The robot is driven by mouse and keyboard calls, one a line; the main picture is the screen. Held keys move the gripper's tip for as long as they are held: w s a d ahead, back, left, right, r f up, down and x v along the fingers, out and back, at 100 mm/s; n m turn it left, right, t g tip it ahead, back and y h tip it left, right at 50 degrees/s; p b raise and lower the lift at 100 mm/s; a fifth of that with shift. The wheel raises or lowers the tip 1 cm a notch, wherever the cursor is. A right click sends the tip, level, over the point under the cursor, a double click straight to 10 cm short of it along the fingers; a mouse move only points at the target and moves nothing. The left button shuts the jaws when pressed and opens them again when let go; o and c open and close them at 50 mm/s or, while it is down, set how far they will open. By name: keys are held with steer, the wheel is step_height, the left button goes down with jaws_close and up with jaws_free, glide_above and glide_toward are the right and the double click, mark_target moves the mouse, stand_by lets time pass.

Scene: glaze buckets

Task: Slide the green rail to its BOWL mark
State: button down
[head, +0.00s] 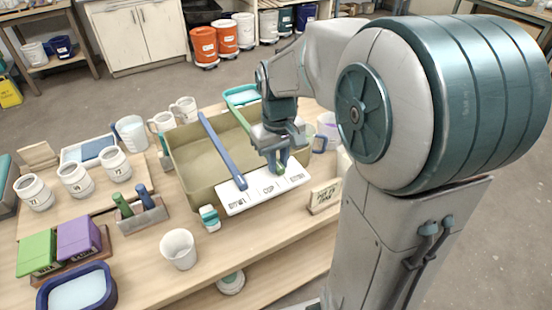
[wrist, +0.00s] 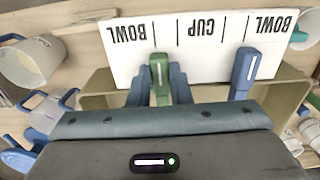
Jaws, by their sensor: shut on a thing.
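The green rail (head: 237,115) lies across the olive tub (head: 190,180), right of the blue rail (head: 222,150). My gripper (head: 277,165) is shut on its near end, and its fingers straddle that end in the wrist view (wrist: 158,85). A white plate (head: 235,206) on the tub's near edge reads BOWL, CUP, BOWL, and appears upside down in the wrist view (wrist: 205,62). There the green rail's white pointer (wrist: 158,72) is close to the tick beside the left BOWL label; I cannot tell if they line up exactly. The blue rail's end is by the other BOWL tick.
A mug (head: 328,128) and a small sign (head: 325,195) stand right of the tub. White jars (head: 75,180), a tool holder (head: 140,212) and a white cup (head: 178,248) are to the left and front. Some bare tabletop shows in front of the plate.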

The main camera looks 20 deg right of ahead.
steer(key=shift+d, duration=0.15)
steer(key=c, duration=1.3)
jaws_free()
step_height(320, 180, up, 14)
steer(key=shift+f, duration=0.1)
steer(key=s+f+m+t, duration=0.1)
steer(key=s+f, duration=0.3)
steer(key=s+f+m+t, duration=0.1)
steer(key=s+f, duration=0.2)
steer(key=s, duration=0.2)
steer(key=s+f+t, duration=0.1)
steer(key=s+f, duration=0.3)
steer(key=shift+s+f+m, duration=0.2)
steer(key=shift+f+m, duration=0.15)
steer(key=shift+m, duration=0.05)
